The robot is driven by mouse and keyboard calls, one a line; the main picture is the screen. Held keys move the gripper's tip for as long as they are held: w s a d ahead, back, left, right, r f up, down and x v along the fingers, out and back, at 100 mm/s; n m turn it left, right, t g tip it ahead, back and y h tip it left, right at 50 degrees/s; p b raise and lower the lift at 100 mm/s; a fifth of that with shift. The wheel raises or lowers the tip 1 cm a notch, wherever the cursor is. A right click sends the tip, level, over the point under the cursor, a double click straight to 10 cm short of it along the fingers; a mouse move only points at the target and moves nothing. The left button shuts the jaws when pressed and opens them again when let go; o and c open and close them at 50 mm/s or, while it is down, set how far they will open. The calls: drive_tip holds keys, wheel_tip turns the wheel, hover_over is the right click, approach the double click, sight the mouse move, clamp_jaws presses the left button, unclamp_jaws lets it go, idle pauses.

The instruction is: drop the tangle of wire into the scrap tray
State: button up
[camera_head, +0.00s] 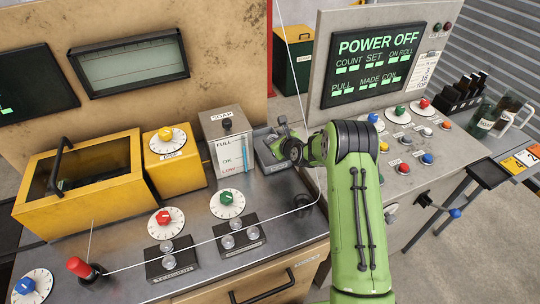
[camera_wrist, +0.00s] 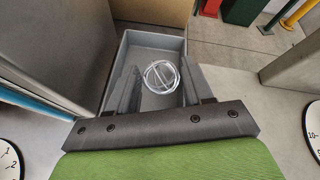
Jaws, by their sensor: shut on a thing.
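The tangle of wire (camera_wrist: 160,77) is a small pale coil with loops, between the two fingers of my gripper (camera_wrist: 158,92) in the wrist view. My gripper is shut on it. The scrap tray is a grey open box, directly below the gripper and tangle in the wrist view (camera_wrist: 113,69); its floor shows behind the wire. In the head view my gripper (camera_head: 280,143) is over the scrap tray (camera_head: 264,157), which it partly hides. The tangle cannot be made out there.
The grey soap box (camera_head: 226,140) stands just left of the tray. A panel with a "POWER OFF" screen (camera_head: 378,62) rises to the right. A thin wire (camera_head: 205,241) runs across the bench, past straightener rollers (camera_head: 238,232). A green bin (camera_head: 292,65) stands behind.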

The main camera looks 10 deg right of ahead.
drive_tip(key=shift+f, duration=0.45)
drive_tip(key=shift+d+r, duration=0.1)
drive_tip(key=o, duration=1.1)
drive_tip(key=v, duration=1.5)
drive_tip(key=shift+s, duration=0.4)
drive_tip(key=shift+r, duration=0.15)
